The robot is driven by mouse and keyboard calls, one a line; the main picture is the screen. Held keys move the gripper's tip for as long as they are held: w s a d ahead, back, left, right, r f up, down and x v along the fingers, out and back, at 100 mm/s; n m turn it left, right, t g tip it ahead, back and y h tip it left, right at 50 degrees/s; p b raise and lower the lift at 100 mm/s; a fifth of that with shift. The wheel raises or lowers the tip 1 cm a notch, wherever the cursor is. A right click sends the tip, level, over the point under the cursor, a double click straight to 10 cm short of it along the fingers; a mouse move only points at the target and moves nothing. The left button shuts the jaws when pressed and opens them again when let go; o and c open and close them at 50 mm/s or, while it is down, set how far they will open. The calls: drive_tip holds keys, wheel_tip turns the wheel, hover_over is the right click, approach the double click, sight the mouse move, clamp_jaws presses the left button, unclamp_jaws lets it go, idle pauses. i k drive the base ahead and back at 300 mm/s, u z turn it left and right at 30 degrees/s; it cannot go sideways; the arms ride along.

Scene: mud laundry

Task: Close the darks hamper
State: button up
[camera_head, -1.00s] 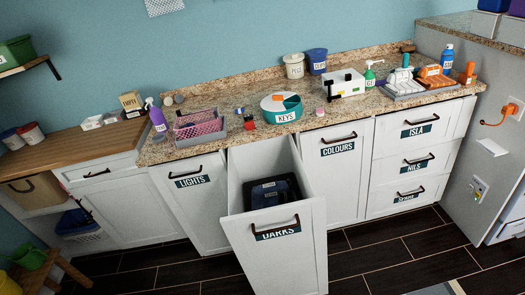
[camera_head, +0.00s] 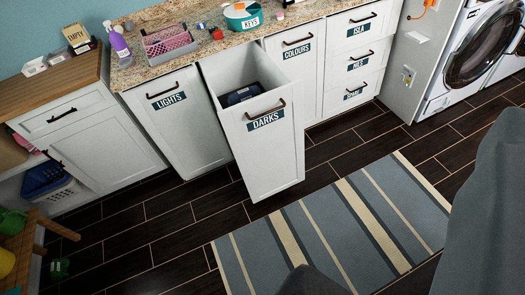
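The darks hamper (camera_head: 264,150) is a white pull-out front with a dark bar handle (camera_head: 266,110) and a DARKS label (camera_head: 265,120). It stands pulled out from the counter, open at the top. Something dark blue (camera_head: 243,93) lies inside it. The gap between its front and the cabinet line shows clearly. No gripper fingers can be made out in the view, and nothing of mine touches the hamper.
The lights hamper (camera_head: 175,130) and the colours hamper (camera_head: 295,70) are shut on either side. A striped rug (camera_head: 340,225) lies on the dark tiled floor in front. A washing machine (camera_head: 470,50) stands at the back right. Large grey shapes, probably mine, block the lower right and bottom edge.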

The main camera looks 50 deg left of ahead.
sight(264, 132)
drive_tip(key=u, duration=1.1)
drive_tip(key=i, duration=1)
drive_tip(key=z, duration=0.1)
drive_tip(key=k, duration=0.85)
drive_tip(key=u, duration=0.4)
drive_tip(key=i, duration=1)
